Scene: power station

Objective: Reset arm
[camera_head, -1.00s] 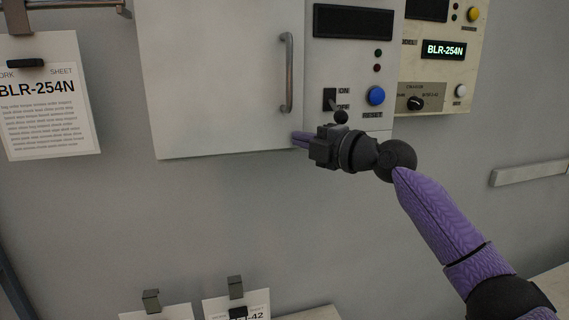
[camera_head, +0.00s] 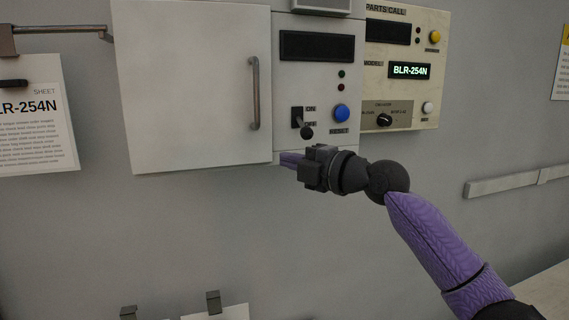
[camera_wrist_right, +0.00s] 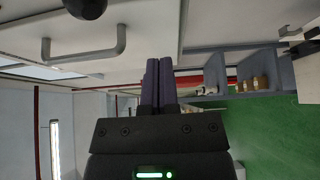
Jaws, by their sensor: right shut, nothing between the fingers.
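My right gripper (camera_head: 291,159) is shut and empty, pointing left just below the grey control panel (camera_head: 318,78) in the head view. Its two purple fingers lie side by side in the right wrist view (camera_wrist_right: 158,82). A lever switch (camera_head: 299,119) with a black ball tip sits on the panel just above the gripper, marked ON and OFF. A blue reset button (camera_head: 341,113) is beside it. A dark ball also shows at the top of the wrist view (camera_wrist_right: 86,7). My left gripper is not in view.
A white cabinet door (camera_head: 190,85) with a handle (camera_head: 254,93) adjoins the panel. A beige parts-call box (camera_head: 403,70) reading BLR-254N is on the right. A work sheet (camera_head: 35,125) hangs at left. The wall below the cabinet is mostly clear.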

